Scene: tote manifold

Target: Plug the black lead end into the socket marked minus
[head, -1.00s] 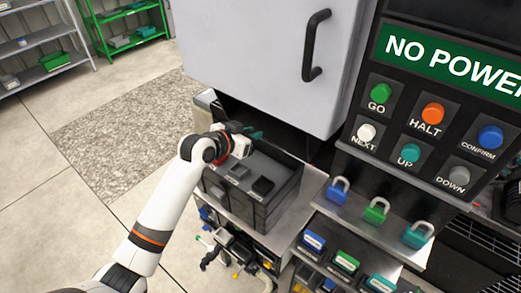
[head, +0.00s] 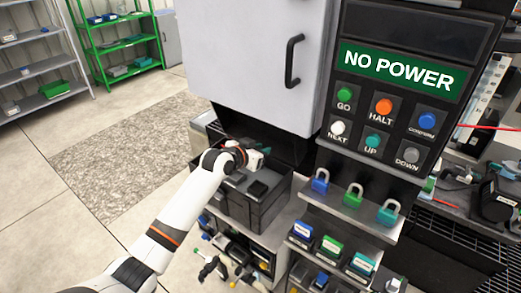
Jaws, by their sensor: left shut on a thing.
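My left gripper (head: 260,153) is over the back part of a black tote (head: 247,203) on the bench under the grey cabinet. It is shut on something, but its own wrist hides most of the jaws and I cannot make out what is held. I cannot pick out the black lead end or a socket marked minus. My right gripper is not in view.
A panel reading NO POWER (head: 397,70) with several coloured buttons stands right of the tote. Several padlocks (head: 353,195) sit on a ledge below it. A cabinet handle (head: 292,62) juts out above. A red rod or wire (head: 488,127) shows at the far right.

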